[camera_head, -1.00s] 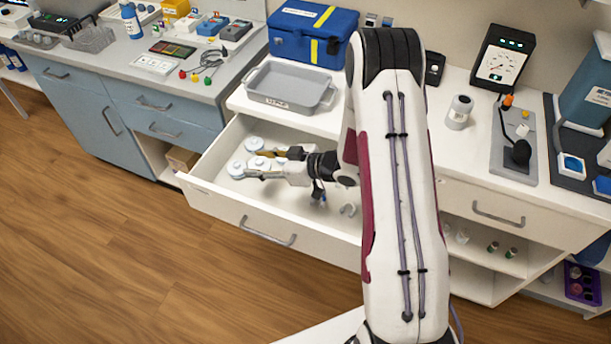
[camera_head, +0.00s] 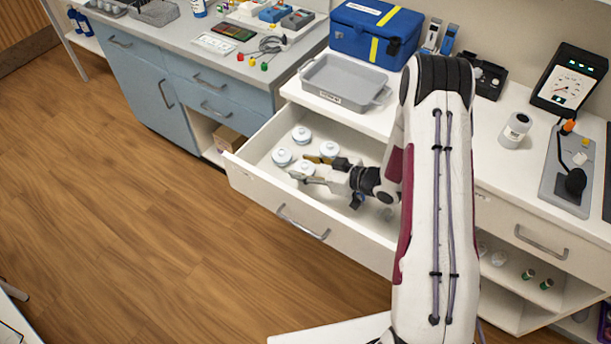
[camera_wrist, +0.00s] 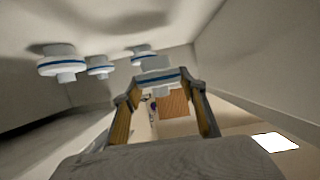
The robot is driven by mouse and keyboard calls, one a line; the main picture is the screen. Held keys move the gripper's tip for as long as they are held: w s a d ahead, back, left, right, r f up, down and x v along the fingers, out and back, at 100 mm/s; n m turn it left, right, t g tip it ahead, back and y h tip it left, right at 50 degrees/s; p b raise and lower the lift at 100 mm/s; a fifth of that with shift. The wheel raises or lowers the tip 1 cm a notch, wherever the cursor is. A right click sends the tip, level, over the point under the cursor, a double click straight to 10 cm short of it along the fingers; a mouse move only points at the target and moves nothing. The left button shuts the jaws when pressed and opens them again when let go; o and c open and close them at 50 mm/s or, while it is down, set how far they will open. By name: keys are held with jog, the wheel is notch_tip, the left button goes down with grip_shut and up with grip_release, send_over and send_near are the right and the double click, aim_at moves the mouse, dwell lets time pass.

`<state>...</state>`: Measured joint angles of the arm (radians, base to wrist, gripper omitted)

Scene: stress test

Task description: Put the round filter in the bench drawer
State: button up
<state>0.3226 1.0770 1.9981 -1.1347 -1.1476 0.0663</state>
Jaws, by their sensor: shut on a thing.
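The bench drawer (camera_head: 262,180) is pulled open below the white counter. My gripper (camera_head: 306,177) is inside it, shut on a white round filter (camera_head: 301,168). In the wrist view the held filter (camera_wrist: 158,77), with a blue band, sits between my fingertips (camera_wrist: 160,84). Three similar filters stand in the drawer: a back one (camera_head: 301,133), a left one (camera_head: 282,157), and one (camera_head: 329,149) just behind my gripper. They also show at the upper left of the wrist view (camera_wrist: 62,66). I cannot tell whether the held filter touches the drawer floor.
A grey tray (camera_head: 345,101) and a blue case (camera_head: 372,52) stand on the counter above the drawer. A white jar (camera_head: 515,130) stands farther right. A small grey object in the drawer is partly hidden by my arm. The drawer's front wall stands close to my gripper.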

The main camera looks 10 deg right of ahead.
jog(key=shift+f, duration=0.15)
jog(key=shift+f, duration=2.05)
jog(key=shift+f, duration=0.15)
jog(key=o, duration=1)
jog(key=shift+c, duration=0.2)
jog(key=shift+r, duration=0.2)
jog(key=shift+v, duration=6)
jog(key=shift+f, duration=0.1)
